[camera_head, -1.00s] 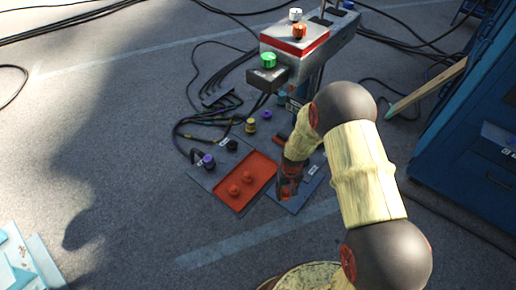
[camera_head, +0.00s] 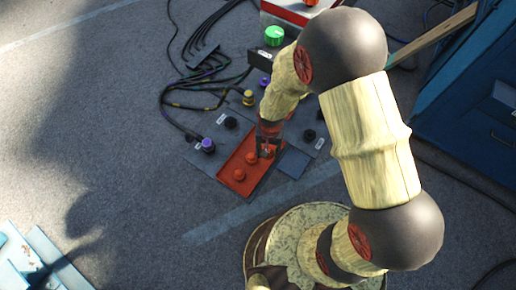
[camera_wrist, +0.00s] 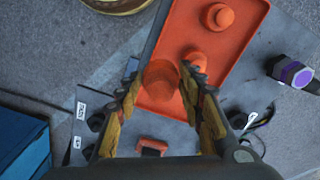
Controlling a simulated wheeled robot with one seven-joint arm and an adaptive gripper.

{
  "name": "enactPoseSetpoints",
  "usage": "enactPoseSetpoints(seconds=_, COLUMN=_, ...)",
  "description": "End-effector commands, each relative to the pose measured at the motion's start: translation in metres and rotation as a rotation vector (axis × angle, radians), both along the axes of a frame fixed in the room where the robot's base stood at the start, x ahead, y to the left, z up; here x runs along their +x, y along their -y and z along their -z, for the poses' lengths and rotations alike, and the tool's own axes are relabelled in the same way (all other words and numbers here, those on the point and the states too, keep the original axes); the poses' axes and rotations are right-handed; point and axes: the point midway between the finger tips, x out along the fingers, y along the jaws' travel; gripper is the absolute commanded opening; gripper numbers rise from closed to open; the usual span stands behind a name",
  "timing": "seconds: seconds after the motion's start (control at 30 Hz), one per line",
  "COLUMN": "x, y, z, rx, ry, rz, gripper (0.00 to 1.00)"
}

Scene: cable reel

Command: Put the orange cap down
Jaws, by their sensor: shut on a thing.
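My gripper (camera_head: 267,148) is over the far right end of the red-orange tray (camera_head: 240,188). In the wrist view the gripper (camera_wrist: 160,90) has the orange cap (camera_wrist: 160,76) between its two fingers, and the tray (camera_wrist: 176,18) lies beneath. The cap looks very near the tray floor, but I cannot tell whether it touches. Two round orange pieces stand in the tray, one nearer the gripper (camera_head: 251,159) and one farther from it (camera_head: 239,174). In the head view the fingers mostly hide the held cap.
A purple-topped connector (camera_head: 208,145) stands left of the tray, and a yellow one (camera_head: 249,98) behind it. Black cables run at the back left. A blue cabinet (camera_head: 470,140) stands right.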

Motion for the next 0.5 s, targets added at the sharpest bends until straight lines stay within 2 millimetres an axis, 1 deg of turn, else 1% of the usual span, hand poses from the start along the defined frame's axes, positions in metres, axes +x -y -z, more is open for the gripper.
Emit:
enactPoseSetpoints(seconds=0.03, x=0.011, y=-0.004, z=0.009, rx=0.000, ry=0.000, rz=-0.001, gripper=0.10)
enactPoseSetpoints(seconds=0.13, x=0.032, y=-0.012, z=0.019, rx=0.000, ry=0.000, rz=-0.001, gripper=0.10)
enactPoseSetpoints(seconds=0.2, x=0.040, y=-0.015, z=0.034, rx=-0.001, ry=-0.003, rz=-0.001, gripper=0.10)
enactPoseSetpoints(seconds=0.3, x=0.053, y=-0.020, z=0.050, rx=-0.001, ry=-0.001, rz=-0.001, gripper=0.10)
enactPoseSetpoints(seconds=0.4, x=0.063, y=-0.024, z=0.060, rx=0.000, ry=0.000, rz=-0.001, gripper=0.10)
enactPoseSetpoints(seconds=0.5, x=0.068, y=-0.025, z=0.066, rx=0.000, ry=0.000, rz=-0.001, gripper=0.10)
